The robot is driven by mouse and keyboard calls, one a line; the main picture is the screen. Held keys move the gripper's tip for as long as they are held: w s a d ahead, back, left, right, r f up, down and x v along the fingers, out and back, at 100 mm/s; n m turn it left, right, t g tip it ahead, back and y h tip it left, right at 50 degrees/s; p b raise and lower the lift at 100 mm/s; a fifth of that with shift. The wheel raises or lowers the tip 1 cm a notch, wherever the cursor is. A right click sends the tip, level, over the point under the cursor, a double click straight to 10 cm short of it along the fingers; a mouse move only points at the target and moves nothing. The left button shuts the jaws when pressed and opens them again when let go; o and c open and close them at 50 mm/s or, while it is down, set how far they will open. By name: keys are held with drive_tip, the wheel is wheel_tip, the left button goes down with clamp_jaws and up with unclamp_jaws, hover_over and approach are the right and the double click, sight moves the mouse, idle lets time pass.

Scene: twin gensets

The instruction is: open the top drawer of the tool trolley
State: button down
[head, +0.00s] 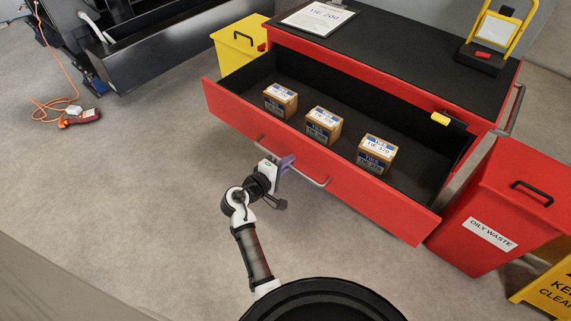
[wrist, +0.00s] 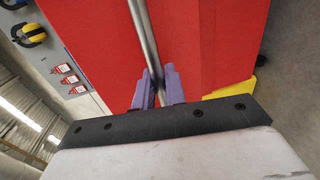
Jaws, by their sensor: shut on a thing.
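The red tool trolley (head: 385,45) has a black top, and its top drawer (head: 300,155) stands pulled out well toward me. Three small labelled boxes sit in the drawer: one at left (head: 280,100), one in the middle (head: 322,125) and one at right (head: 376,154). The drawer's silver bar handle (head: 318,183) runs along its red front. My gripper (head: 285,165) is at the left part of this handle. In the wrist view the purple fingers (wrist: 158,88) are closed around the bar handle (wrist: 143,35), one on each side of it.
A red oily waste bin (head: 500,210) stands right of the trolley, with a yellow sign (head: 550,290) beside it. A yellow box (head: 238,45) is behind the drawer's left side. An orange cable and red device (head: 80,118) lie at far left. Floor left of the drawer is clear.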

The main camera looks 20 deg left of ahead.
sight(299, 152)
drive_tip(key=x, duration=0.4)
drive_tip(key=r+x, duration=0.1)
drive_tip(key=x, duration=0.1)
drive_tip(key=shift+w+r+b, duration=0.1)
drive_tip(key=shift+w+b, duration=0.05)
drive_tip(key=shift+b, duration=0.2)
drive_tip(key=c, duration=1.5)
unclamp_jaws()
drive_tip(key=b+v, duration=0.2)
drive_tip(key=v, duration=1.2)
